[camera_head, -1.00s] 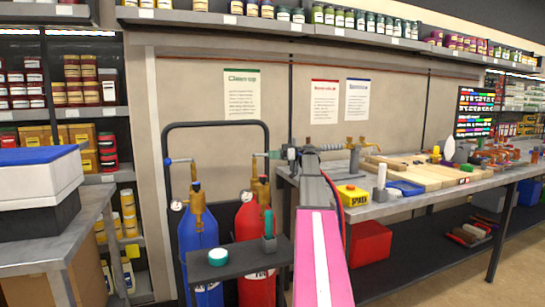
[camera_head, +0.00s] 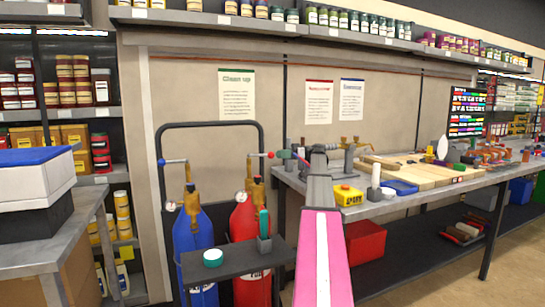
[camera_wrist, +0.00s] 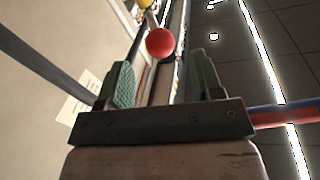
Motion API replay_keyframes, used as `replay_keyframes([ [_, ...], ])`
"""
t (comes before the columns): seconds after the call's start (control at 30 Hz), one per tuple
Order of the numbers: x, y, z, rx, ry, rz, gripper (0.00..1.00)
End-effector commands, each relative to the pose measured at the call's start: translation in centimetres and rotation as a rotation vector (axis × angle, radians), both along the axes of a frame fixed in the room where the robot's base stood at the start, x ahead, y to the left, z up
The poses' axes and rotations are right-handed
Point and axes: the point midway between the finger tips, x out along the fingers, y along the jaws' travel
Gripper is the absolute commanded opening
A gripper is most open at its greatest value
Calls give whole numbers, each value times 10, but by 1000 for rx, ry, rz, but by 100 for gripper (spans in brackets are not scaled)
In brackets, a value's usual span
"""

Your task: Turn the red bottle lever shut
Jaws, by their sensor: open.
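The red gas bottle (camera_head: 251,225) stands in a dark cart beside a blue bottle (camera_head: 194,240). Its lever is a short bar above the brass valve (camera_head: 254,192), ending in a red ball knob (camera_head: 271,154) on the right. My gripper (camera_head: 284,155), with green finger pads, is just right of the knob at about its height. In the wrist view the red knob (camera_wrist: 160,42) lies between the lines of the two open fingers (camera_wrist: 164,80), seemingly beyond their tips and untouched.
A wall is behind.

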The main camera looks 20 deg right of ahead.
Motion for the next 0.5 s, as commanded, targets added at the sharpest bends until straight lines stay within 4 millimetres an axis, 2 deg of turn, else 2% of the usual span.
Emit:
replay_keyframes([
  [0.03, -1, -11, 0, 1, 0, -2, 60],
  [0.2, -5, -30, 0, 1, 0, 0, 60],
  [0.5, -8, -37, 0, 1, 0, 0, 60],
])
